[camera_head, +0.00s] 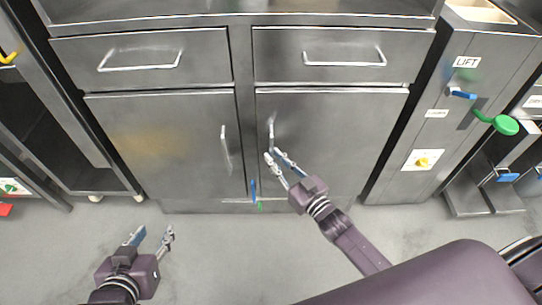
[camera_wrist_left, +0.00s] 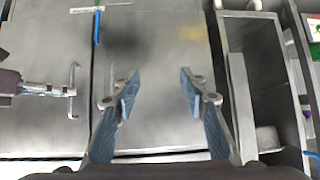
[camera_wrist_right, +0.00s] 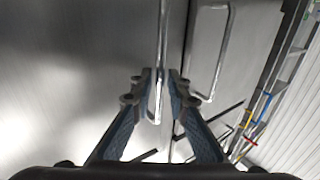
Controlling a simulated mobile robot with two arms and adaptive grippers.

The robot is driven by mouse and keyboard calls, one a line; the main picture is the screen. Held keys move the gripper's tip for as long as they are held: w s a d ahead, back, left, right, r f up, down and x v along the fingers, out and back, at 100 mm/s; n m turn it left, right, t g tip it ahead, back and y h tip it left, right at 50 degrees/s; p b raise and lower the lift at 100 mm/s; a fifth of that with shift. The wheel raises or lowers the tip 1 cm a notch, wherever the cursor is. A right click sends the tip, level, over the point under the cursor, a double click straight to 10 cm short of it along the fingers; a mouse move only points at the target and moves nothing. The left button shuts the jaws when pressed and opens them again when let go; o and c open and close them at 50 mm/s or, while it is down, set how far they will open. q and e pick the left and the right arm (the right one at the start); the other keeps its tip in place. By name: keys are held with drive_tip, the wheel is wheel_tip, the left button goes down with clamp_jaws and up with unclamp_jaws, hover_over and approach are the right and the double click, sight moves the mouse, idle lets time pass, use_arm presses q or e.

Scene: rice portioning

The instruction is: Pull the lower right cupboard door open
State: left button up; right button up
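The lower right cupboard door (camera_head: 330,140) is a grey steel panel and sits flush with the cabinet front. Its upright bar handle (camera_head: 271,130) is near the door's left edge and also shows in the right wrist view (camera_wrist_right: 162,40). My right gripper (camera_head: 273,156) is at the handle's lower part.
The lower left door (camera_head: 165,140) with its own handle (camera_head: 225,150) is closed. Two closed drawers with handles (camera_head: 140,62) are above. A lift unit (camera_head: 425,130) stands to the right and an open shelf unit (camera_head: 40,130) to the left. The floor (camera_head: 215,265) in front is clear.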

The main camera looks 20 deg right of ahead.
use_arm(q)
drive_tip(key=shift+w+d+r+t, duration=0.25)
drive_tip(key=shift+w+r+t, duration=0.15)
drive_tip(key=shift+w+r, duration=0.2)
drive_tip(key=shift+w+d+r+t, duration=0.25)
drive_tip(key=shift+w+r+t, duration=0.2)
drive_tip(key=shift+r, duration=0.15)
use_arm(e)
drive_tip(key=shift+x, duration=1.1)
clamp_jaws()
